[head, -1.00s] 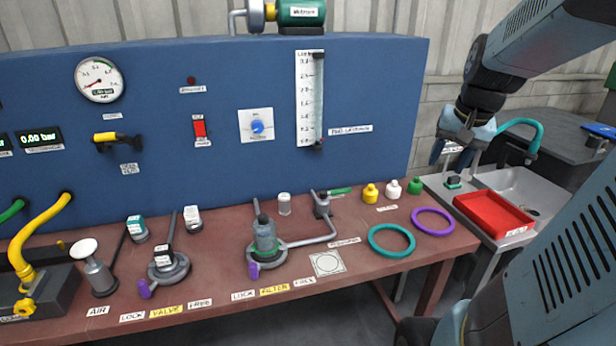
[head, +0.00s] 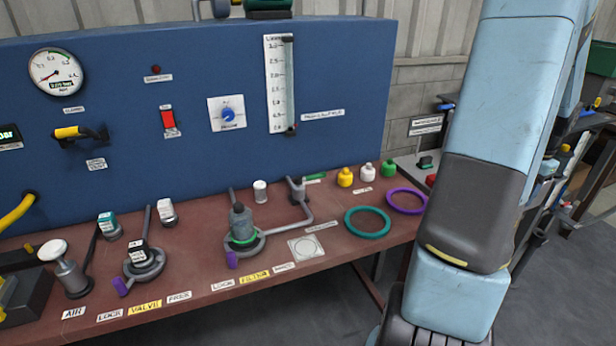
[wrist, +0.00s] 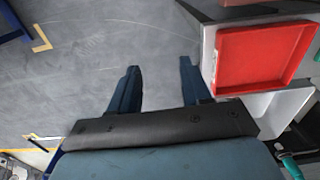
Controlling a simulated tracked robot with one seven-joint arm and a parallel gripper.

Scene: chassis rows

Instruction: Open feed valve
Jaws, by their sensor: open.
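Several valve-like parts show in the head view, and I cannot read which one is labelled the feed valve. A yellow-handled valve (head: 78,132) sits on the blue panel, its handle lying roughly level. A green-handled fitting (head: 306,184) stands at the back of the bench, joined to a grey pipe. A grey valve holder (head: 145,264) with a purple lever is behind the yellow VALVE label. My gripper (wrist: 160,72) is open and empty in the wrist view, over grey floor left of a red tray (wrist: 262,58). The head view does not show its fingers.
The blue panel (head: 190,90) carries a gauge (head: 56,72), a red switch (head: 168,118), a blue knob (head: 228,114) and a flow tube (head: 281,85). Teal (head: 367,222) and purple (head: 406,200) rings lie on the bench's right end. My arm covers much of the right side.

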